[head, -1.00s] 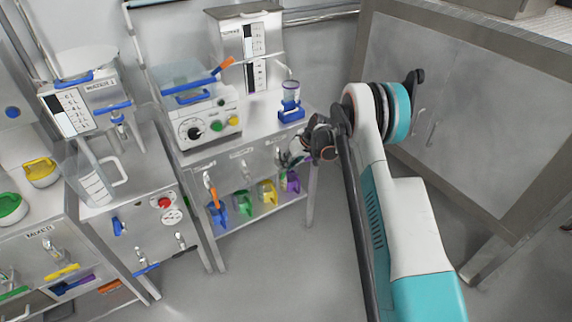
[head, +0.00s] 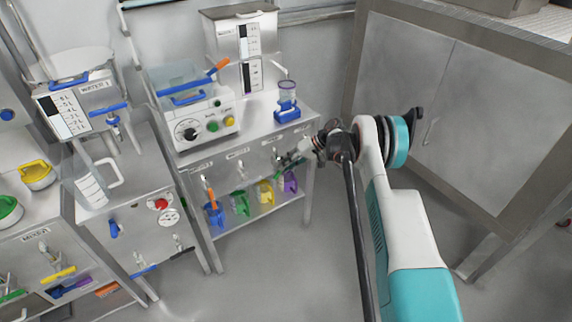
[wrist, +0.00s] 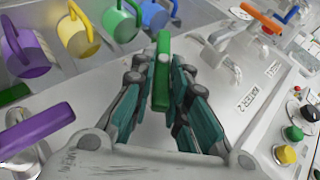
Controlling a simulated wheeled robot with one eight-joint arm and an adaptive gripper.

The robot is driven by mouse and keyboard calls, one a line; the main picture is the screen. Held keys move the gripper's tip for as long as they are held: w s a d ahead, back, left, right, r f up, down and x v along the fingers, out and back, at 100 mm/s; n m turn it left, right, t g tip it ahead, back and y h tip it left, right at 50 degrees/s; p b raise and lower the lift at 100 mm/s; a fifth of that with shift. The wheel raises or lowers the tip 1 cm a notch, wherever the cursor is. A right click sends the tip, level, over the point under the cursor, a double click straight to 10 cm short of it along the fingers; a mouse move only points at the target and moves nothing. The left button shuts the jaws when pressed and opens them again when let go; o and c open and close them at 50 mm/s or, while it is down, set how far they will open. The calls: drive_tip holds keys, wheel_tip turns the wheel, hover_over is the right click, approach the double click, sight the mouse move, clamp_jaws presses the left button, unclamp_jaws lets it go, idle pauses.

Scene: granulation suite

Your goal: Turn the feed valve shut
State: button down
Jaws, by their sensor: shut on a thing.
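A green lever handle (wrist: 163,75) stands out from the grey bench panel in the wrist view. My gripper (wrist: 163,95) is closed around it, with one dark teal finger on each side. I cannot read a label for this valve, so I cannot tell whether it is the feed valve. In the head view my gripper (head: 290,159) is at the right part of the middle bench's front panel, below the blue-based clear vessel. The lever is small there and partly hidden by the fingers. The valve body behind the lever is mostly hidden in the wrist view.
A purple lever (wrist: 36,130) is close to my gripper's left in the wrist view. Purple (wrist: 25,50), yellow (wrist: 78,35), green and blue jugs are close by on the shelf below the panel. A grey cabinet (head: 400,80) stands to the right, with open floor before it.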

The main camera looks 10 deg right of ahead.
drive_tip(key=c, duration=1.5)
unclamp_jaws()
drive_tip(key=v, duration=1.2)
